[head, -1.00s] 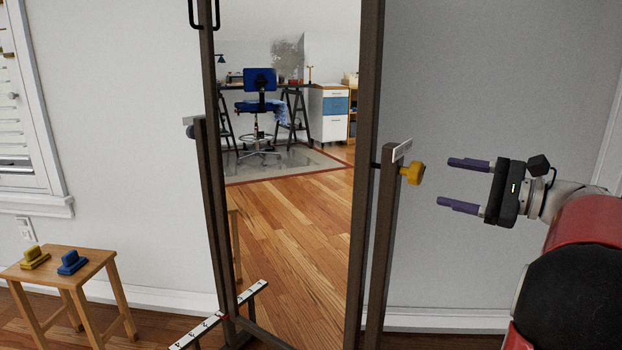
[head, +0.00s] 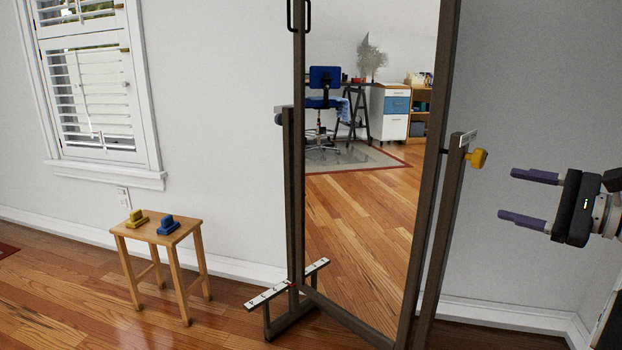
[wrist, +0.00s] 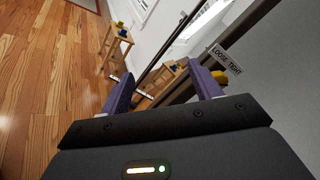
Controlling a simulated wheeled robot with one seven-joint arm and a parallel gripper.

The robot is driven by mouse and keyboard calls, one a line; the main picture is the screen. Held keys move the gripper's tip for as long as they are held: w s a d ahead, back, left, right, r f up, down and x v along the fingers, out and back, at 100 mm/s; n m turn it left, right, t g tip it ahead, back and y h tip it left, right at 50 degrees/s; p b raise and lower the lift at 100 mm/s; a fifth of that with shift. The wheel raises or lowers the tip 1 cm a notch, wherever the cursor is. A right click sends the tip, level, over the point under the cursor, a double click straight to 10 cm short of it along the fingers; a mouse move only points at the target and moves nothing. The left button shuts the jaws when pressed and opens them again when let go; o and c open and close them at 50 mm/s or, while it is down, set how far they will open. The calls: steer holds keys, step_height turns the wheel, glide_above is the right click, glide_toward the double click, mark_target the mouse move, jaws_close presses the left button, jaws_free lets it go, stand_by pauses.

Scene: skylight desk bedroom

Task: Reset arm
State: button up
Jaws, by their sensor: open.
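My gripper (head: 528,197) is at the right of the head view, its two purple fingers pointing left, spread apart with nothing between them. The yellow knob (head: 477,159) on the right post of the standing mirror (head: 365,230) is a little to the left of the fingertips and apart from them. In the wrist view my gripper (wrist: 163,90) is also open. The knob (wrist: 218,78) shows there beside the right finger, under a label (wrist: 226,58) reading "LOOSE TIGHT".
A wooden stool (head: 160,235) at left holds a yellow block-like object (head: 136,220) and a blue one (head: 168,225). A marked strip (head: 287,285) lies across the mirror's foot. Floor (head: 60,290) at the left front is clear. A shuttered window (head: 95,95) is behind.

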steer(key=s+a+f+n+g+h, duration=0.25)
steer(key=a+f, duration=0.25)
steer(key=a, duration=0.4)
steer(key=s+a+f+n+g+h, duration=0.25)
steer(key=s+a+f+g, duration=0.2)
steer(key=a, duration=0.45)
steer(key=s+a+f+n+h, duration=0.2)
steer(key=s+f+n+h, duration=0.5)
steer(key=s+f+n, duration=0.5)
steer(key=shift+s+a+f+t+h, duration=0.2)
steer(key=shift+s+a+t+h, duration=0.1)
steer(key=shift+s, duration=0.35)
